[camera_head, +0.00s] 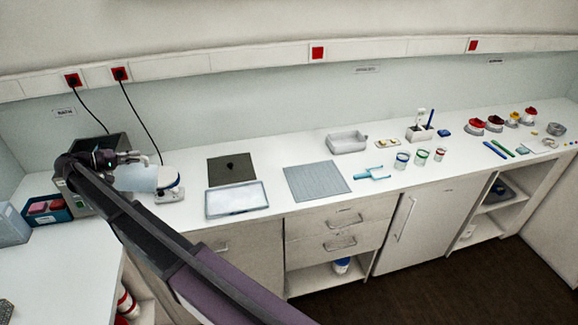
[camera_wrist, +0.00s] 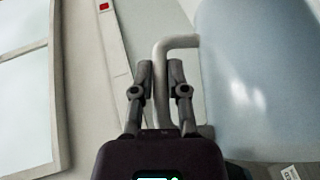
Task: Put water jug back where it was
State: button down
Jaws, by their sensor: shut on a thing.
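My gripper (camera_wrist: 161,72) is shut on the grey handle of the pale blue water jug (camera_wrist: 258,75) in the wrist view, with a finger on each side of the handle. The jug's body fills the right of that view. In the head view the jug (camera_head: 135,178) is at the left end of the counter, in front of the dark box. My gripper (camera_head: 130,157) is at its upper side. Whether the jug touches the counter cannot be told.
A dark box (camera_head: 118,143) stands behind the jug, and a white device with a blue-rimmed pot (camera_head: 170,193) is close on its right. A dark blue bin (camera_head: 46,210) with red items is to the left. A black mat (camera_head: 218,178) and a white tray (camera_head: 237,200) lie farther right.

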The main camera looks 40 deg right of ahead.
aim_at(141, 174)
jog(key=shift+s+f+b, duration=0.2)
jog(key=shift+f+b, duration=2.85)
jog(key=shift+f, duration=0.45)
jog(key=shift+s+d, duration=0.1)
jog(key=shift+s, duration=0.05)
